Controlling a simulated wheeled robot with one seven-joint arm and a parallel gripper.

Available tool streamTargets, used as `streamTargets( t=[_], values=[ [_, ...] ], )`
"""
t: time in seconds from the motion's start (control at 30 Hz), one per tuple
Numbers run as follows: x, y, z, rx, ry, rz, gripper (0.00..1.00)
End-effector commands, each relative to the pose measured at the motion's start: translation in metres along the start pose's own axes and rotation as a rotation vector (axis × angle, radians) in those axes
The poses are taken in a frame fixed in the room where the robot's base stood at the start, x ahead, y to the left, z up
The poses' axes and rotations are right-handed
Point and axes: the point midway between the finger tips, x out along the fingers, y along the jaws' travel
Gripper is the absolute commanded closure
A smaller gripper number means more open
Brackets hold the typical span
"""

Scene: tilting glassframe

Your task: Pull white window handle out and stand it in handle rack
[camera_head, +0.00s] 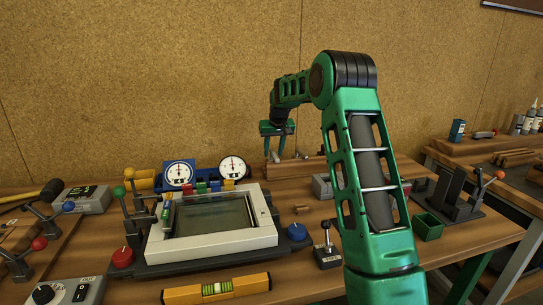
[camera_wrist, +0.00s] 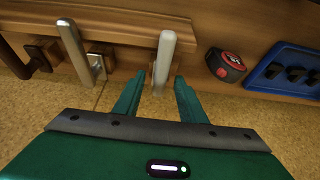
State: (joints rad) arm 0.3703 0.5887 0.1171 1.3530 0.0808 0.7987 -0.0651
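A white handle (camera_wrist: 165,55) stands out from a dark mount on a wooden strip in the wrist view. My gripper (camera_wrist: 160,85) is open, its two green fingers spread below the handle's lower end, nothing clearly held. In the head view my gripper (camera_head: 275,148) is above the back of the bench, by a wooden block (camera_head: 312,165) that may be the handle rack. A second, greyer handle (camera_wrist: 74,46) and a brown handle (camera_wrist: 38,58) are to the left. The grey window frame (camera_head: 212,244) lies on the bench. Whether the white handle touches a finger cannot be told.
A red and black round tool (camera_wrist: 226,65) and a blue tray (camera_wrist: 285,72) are right of the handle. Two gauges (camera_head: 179,173) stand behind the frame, with a yellow level (camera_head: 217,289) in front. A green bin (camera_head: 428,226) is right of my arm.

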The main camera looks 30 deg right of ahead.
Motion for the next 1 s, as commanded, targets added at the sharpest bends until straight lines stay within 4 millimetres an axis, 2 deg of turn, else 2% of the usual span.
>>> streamTargets(
  t=[0.2, 0.43, 0.63, 1.0],
  values=[
    [-0.043, 0.000, -0.001, 0.000, 0.004, 0.001, 0.63],
    [-0.078, -0.001, -0.002, -0.001, 0.003, 0.000, 0.63],
    [-0.089, -0.001, -0.001, -0.001, 0.001, 0.000, 0.63],
    [-0.090, -0.001, -0.001, -0.001, 0.001, 0.000, 0.63]
  ],
)
